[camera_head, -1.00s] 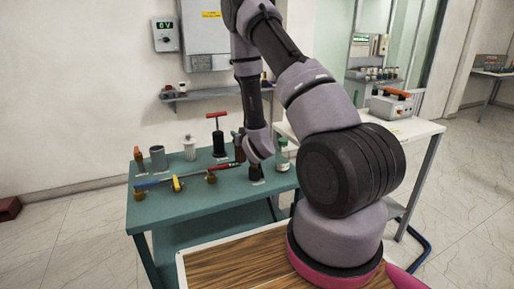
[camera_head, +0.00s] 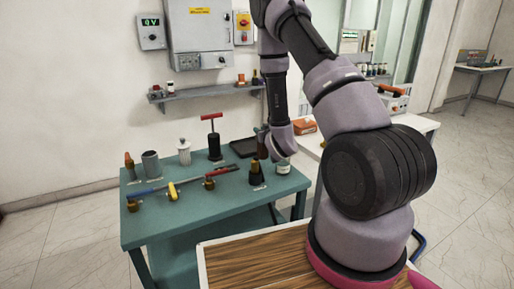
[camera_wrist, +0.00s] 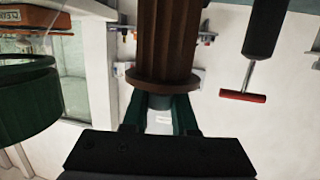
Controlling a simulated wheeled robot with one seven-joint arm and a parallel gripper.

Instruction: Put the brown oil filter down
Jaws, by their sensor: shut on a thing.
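The brown oil filter (camera_wrist: 166,45) is a ribbed brown cylinder with a round flange in the wrist view, which looks upside down. My gripper (camera_wrist: 160,104) is shut on it at the flange end, with a green finger on each side. In the head view the filter (camera_head: 262,141) shows small and dark beside my gripper (camera_head: 269,151), over the back right part of the green table (camera_head: 215,205). My wrist partly covers it there. I cannot tell whether the filter touches the table.
A black pump with a red T-handle (camera_head: 213,140) stands left of the filter. A dark tray (camera_head: 243,148) lies behind. A black-and-brass part (camera_head: 256,175) stands in front. Several small parts fill the left.

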